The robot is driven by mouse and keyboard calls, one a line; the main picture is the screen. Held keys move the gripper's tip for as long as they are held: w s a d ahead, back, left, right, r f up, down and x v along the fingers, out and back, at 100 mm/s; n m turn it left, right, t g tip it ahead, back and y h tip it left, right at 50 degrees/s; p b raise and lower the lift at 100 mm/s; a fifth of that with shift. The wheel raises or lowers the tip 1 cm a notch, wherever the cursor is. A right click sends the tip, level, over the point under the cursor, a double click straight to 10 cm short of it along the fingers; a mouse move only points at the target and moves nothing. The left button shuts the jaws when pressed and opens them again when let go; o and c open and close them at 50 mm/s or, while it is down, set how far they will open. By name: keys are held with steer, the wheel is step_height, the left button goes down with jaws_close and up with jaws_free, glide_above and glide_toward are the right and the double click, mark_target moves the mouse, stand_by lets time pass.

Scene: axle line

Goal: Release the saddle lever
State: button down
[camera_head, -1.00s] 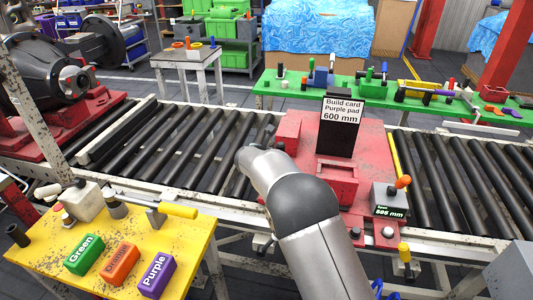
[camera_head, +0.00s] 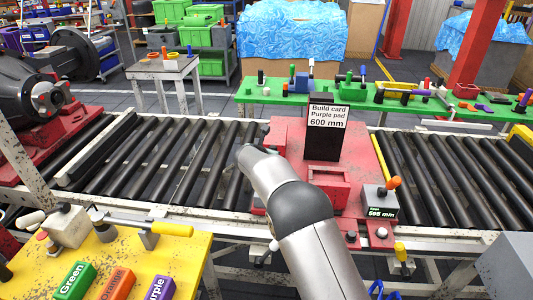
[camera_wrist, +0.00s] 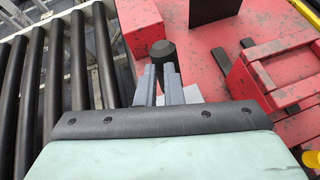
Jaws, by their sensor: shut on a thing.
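A dark lever knob (camera_wrist: 162,49) stands above the red saddle plate (camera_wrist: 205,42) in the wrist view, and I take it for the saddle lever. My gripper (camera_wrist: 160,72) is shut on it, with the two grey fingers close together at its near side. The lever's lower part is hidden by the fingers. In the head view my own arm covers the gripper and the lever. The red saddle (camera_head: 367,165) lies across the roller line there. It bears a black build card (camera_head: 324,135) reading "Purple pad 600 mm".
A grey readout box (camera_head: 379,197) with an orange-handled lever stands at the saddle's right. A red open block (camera_wrist: 275,75) is right of my gripper; rollers (camera_wrist: 65,75) lie left. A yellow table (camera_head: 150,265) with coloured pads and a green table (camera_head: 300,92) flank the line.

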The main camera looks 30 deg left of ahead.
steer(key=shift+w+d+r, duration=0.2)
steer(key=shift+w+r, duration=0.15)
steer(key=shift+r, duration=0.1)
steer(key=s+r+b, duration=0.3)
steer(key=s+r, duration=0.5)
steer(key=r, duration=0.1)
steer(key=shift+s+a+r+b, duration=0.2)
steer(key=shift+s+r+b, duration=0.05)
steer(key=shift+s+b, duration=0.1)
